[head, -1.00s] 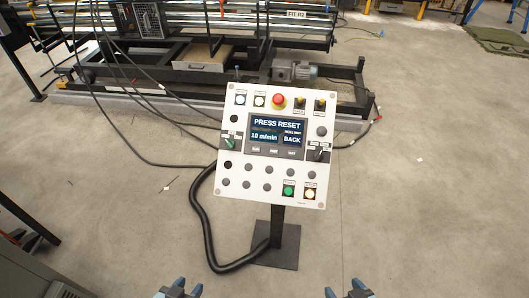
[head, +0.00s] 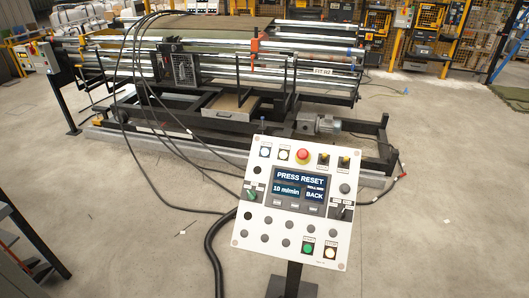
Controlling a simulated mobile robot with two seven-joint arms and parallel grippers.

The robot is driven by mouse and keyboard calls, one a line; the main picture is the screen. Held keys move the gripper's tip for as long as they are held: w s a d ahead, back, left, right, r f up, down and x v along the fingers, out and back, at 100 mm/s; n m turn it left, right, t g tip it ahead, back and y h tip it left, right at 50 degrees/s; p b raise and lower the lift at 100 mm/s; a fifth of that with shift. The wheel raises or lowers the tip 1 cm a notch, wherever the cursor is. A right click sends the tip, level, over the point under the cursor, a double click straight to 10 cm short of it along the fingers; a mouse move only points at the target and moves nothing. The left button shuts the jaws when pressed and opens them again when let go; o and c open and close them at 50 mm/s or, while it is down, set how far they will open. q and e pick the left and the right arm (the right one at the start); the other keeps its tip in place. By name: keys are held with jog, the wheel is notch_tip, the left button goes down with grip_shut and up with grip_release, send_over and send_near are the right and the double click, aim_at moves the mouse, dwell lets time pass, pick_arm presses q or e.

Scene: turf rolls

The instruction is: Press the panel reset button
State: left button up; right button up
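The control panel (head: 268,222) is a white tilted plate on a black post, near the middle of the head view. Its screen (head: 299,187) reads "PRESS RESET", "10 m/min" and "BACK". A red mushroom button (head: 303,155) sits at its top. A green button (head: 308,247) and a lit whitish button (head: 330,252) sit at the lower right; their labels are too small to read. White round buttons (head: 265,152) are at the upper left. Neither of my grippers shows in the head view now.
A long roller machine (head: 200,75) stands behind the panel. Black cables (head: 135,140) hang from it, and a thick black hose (head: 213,250) runs down beside the panel. A dark frame (head: 30,235) stands at the left. Concrete floor (head: 440,200) is clear at the right.

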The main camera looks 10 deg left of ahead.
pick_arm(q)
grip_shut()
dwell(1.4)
